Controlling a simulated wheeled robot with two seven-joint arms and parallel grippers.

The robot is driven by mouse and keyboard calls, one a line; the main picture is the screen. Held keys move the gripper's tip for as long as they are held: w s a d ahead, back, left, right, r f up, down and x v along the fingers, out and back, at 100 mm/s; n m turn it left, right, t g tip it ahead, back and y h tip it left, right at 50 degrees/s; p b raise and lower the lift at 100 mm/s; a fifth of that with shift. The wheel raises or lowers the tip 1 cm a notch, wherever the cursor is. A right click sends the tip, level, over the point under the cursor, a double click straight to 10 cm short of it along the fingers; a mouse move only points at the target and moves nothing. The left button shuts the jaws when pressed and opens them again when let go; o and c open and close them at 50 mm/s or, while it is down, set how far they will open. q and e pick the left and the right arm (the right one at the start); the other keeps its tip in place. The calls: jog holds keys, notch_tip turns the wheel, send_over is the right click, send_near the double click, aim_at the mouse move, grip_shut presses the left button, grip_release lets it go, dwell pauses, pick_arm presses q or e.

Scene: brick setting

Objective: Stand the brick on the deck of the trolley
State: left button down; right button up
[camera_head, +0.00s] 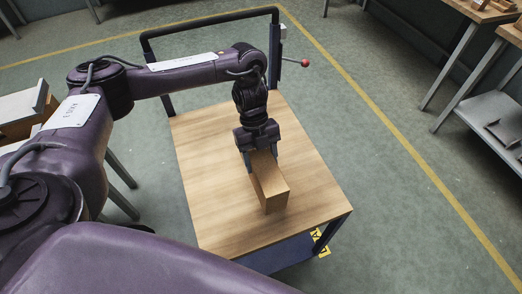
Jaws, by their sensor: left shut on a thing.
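The brick (270,187) is a tan, wood-coloured block in the middle of the trolley's deck. The trolley (215,200) has a light wooden deck, a dark frame and a dark push handle at its far end. My left gripper (261,152) points down over the far part of the brick and is shut on it. The brick's near end is free of the fingers. Its underside is hidden, so I cannot tell whether it touches the deck. My right gripper is not in view.
A lever with a red knob (304,63) stands by the handle's right post. Workbenches (490,110) with wooden pieces stand at the right. Another bench (25,108) is partly hidden behind my left arm. The deck around the brick is bare.

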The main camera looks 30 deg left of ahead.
pick_arm(q)
jog(key=shift+d+f+b, duration=0.1)
jog(key=shift+f+b, duration=0.3)
jog(key=shift+f, duration=1.55)
jog(key=shift+f, duration=0.1)
jog(key=shift+c, duration=2.2)
grip_release()
jog(key=shift+s, duration=0.1)
jog(key=p+v, duration=0.2)
jog(key=v, duration=1)
